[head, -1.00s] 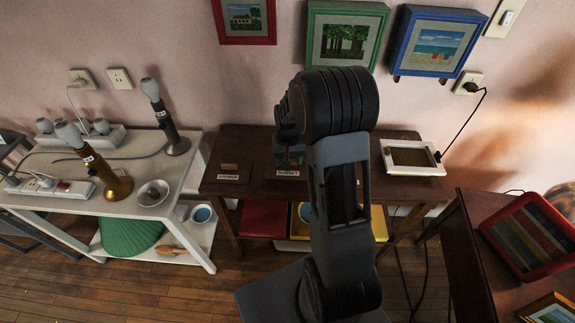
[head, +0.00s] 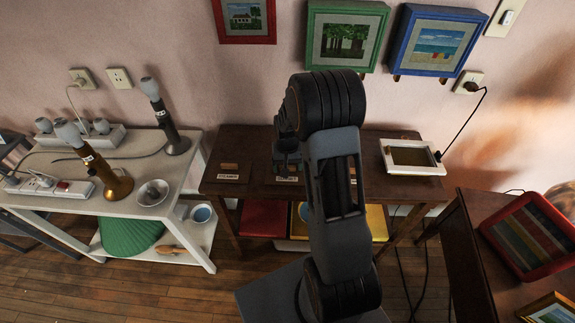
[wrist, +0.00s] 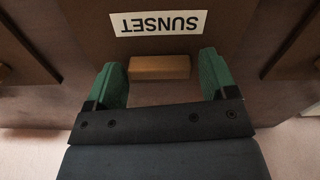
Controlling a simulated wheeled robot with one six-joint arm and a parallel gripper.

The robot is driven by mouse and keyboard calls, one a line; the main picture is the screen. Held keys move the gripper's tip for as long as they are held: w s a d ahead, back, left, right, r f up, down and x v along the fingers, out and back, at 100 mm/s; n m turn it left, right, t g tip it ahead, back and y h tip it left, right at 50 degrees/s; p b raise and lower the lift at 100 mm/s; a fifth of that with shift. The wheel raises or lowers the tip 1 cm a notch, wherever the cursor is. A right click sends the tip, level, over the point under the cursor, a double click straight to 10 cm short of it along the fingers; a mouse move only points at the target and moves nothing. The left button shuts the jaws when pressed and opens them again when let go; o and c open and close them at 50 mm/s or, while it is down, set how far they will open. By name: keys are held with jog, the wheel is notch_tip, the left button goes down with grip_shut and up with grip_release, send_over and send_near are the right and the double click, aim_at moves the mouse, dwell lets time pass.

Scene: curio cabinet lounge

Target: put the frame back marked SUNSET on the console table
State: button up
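A white label reading SUNSET (wrist: 158,23) lies on the dark brown console table (head: 330,185), upside down in the wrist view. Beside it is a small wooden block (wrist: 160,67). My gripper (wrist: 163,75) is open, its green fingers apart on either side of the block with gaps showing. I cannot tell whether the fingertips are down at the block's height. In the head view my gripper (head: 287,160) is over the middle of the table, and my arm hides part of that area.
A similar block (head: 229,167) with a label (head: 229,178) sits left on the console table. A white frame (head: 412,157) lies at its right end. Framed pictures hang behind. A white table (head: 115,175) with lamps stands left; a red tray-like frame (head: 530,235) is right.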

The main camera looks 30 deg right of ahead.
jog(key=shift+o, duration=1)
notch_tip(320, 180, up, 12)
jog(key=s+a+r+n+t, duration=0.1)
jog(key=s+a+r+n, duration=0.1)
jog(key=s+a, duration=0.3)
jog(key=s+a+r+n+t, duration=0.2)
jog(key=s+a+r, duration=0.3)
jog(key=s, duration=0.7)
jog(key=shift+a+r+p, duration=0.2)
jog(key=shift+p, duration=0.15)
